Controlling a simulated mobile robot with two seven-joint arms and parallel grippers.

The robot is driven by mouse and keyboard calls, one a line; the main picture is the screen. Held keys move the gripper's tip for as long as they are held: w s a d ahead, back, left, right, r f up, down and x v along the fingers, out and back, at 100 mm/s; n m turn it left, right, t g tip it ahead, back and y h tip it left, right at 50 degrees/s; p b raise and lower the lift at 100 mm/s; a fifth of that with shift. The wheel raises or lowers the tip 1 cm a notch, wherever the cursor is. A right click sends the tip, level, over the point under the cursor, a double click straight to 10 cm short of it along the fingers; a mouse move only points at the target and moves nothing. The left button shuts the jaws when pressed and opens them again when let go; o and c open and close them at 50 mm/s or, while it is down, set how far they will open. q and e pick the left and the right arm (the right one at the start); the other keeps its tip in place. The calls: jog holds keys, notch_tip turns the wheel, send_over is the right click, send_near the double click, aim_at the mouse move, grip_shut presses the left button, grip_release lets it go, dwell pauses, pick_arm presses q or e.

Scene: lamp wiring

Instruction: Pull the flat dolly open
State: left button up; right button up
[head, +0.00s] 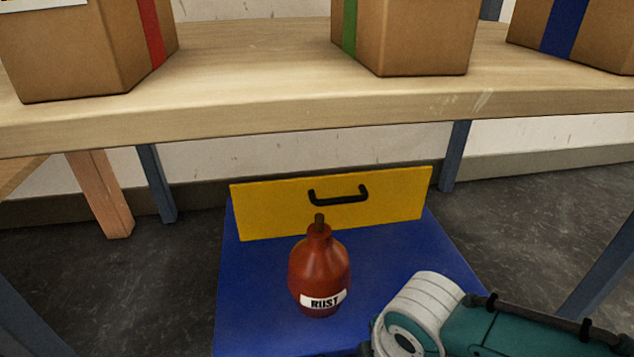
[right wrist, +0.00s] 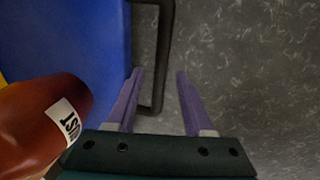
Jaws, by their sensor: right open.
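The flat dolly (head: 250,290) is a blue slab on the floor; its side also shows at the left of the right wrist view (right wrist: 65,40). A black bar handle (right wrist: 163,50) stands out from its edge there. My right gripper (right wrist: 160,74) is open, with its purple fingers on either side of the handle's lower part in the picture. A gap shows between the bar and the right finger; contact with the left finger is unclear. In the head view only my right arm shows, at bottom right, and the near end of the dolly is out of frame. My left gripper is not in view.
A red-brown bottle marked RUST (head: 318,270) stands upright on the dolly. A yellow panel (head: 270,210) with a black handle (head: 338,196) is at its far end. A wooden table (head: 260,75) with several boxes is beyond. Bare dark floor (head: 510,210) lies to the right.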

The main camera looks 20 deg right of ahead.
jog(key=shift+f, duration=0.45)
grip_shut()
dwell(1.1)
